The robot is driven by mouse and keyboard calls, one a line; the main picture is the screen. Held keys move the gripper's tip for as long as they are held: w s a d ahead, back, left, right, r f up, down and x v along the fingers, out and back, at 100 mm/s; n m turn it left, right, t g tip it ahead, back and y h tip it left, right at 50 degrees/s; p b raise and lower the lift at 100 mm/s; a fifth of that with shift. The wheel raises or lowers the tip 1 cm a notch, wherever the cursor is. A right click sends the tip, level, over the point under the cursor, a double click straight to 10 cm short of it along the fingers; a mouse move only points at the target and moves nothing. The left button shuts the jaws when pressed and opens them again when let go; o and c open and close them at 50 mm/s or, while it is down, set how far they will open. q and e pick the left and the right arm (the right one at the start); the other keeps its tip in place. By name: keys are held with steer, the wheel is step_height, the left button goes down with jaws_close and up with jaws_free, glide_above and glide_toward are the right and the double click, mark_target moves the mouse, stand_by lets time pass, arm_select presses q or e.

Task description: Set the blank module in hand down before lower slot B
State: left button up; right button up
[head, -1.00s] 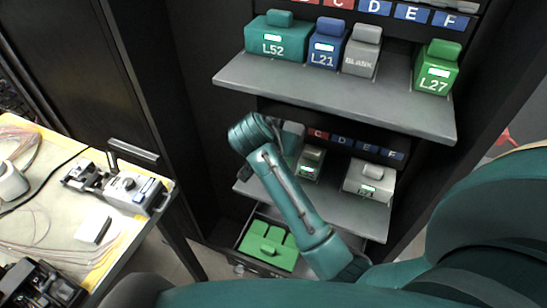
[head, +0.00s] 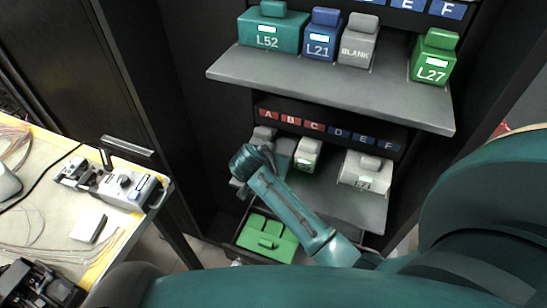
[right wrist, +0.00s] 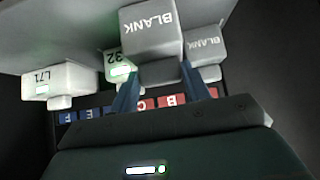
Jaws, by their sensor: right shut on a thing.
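The grey blank module (right wrist: 150,32) is between the two fingers of my right gripper (right wrist: 158,78), which is shut on it. In the right wrist view, which is upside down, it is near the lower slot B label (right wrist: 168,101). That label also shows in the head view (head: 290,119). A second blank module (right wrist: 203,45) stands beside it, on the slot A side. A white-grey module ending in 32 (right wrist: 118,66) stands on the other side. In the head view my right arm covers most of the gripper and held module. My left gripper is out of view.
The lower shelf (head: 345,207) also bears a wide L71 module (right wrist: 60,82). The upper shelf (head: 320,83) overhangs it, with L52, L21, a blank and L27 on it. An open drawer with a green module (head: 266,240) is below. A workbench (head: 60,225) is at left.

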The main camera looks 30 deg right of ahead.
steer(key=o, duration=0.9)
steer(key=shift+f, duration=0.15)
steer(key=shift+c, duration=0.2)
steer(key=o, duration=0.5)
steer(key=shift+c, duration=0.2)
